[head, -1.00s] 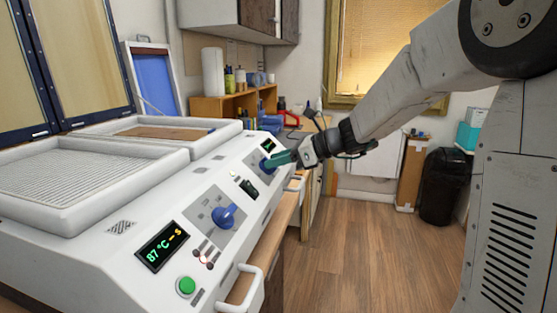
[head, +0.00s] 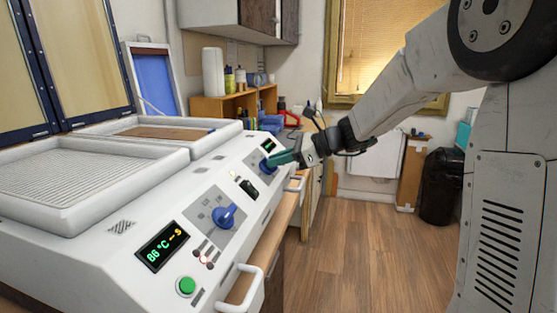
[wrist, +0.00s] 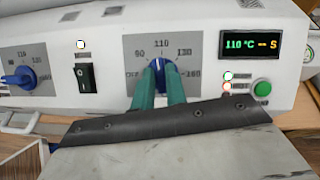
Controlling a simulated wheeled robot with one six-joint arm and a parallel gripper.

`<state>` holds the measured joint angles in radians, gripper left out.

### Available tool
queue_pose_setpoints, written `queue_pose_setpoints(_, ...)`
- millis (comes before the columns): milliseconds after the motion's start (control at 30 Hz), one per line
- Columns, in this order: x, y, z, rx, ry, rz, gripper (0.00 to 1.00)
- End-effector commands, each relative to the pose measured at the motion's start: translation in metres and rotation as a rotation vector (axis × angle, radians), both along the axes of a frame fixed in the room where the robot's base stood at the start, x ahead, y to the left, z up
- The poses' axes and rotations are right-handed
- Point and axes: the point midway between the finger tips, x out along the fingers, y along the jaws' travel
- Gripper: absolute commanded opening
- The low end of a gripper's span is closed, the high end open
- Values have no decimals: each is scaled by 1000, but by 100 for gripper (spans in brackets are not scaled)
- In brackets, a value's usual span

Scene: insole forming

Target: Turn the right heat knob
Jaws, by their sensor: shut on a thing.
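The right heat knob (wrist: 159,74) is blue and sits on a grey dial plate, pointing up near the 110 mark in the wrist view. In the head view it is the far blue knob (head: 267,166), partly hidden by my fingers. My gripper (wrist: 160,80) has teal fingers on both sides of the knob and is shut on it. My gripper (head: 282,158) also shows at the far knob in the head view. The display (wrist: 252,44) beside this dial reads 110°C -- S. The other blue heat knob (head: 224,216) stands nearer, with its display (head: 162,246) at 86°C.
A black rocker switch (wrist: 86,77) lies between the dials. A green button (wrist: 262,89) sits under the right display. White handles (head: 241,288) stick out along the machine's front. Open wooden floor (head: 340,250) lies to the right.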

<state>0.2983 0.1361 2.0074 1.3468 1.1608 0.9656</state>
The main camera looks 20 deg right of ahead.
Motion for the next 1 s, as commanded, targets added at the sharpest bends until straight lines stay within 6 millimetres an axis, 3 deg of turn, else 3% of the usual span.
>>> queue_pose_setpoints(1000, 6, 0, 2, -376, -515, 713, 0)
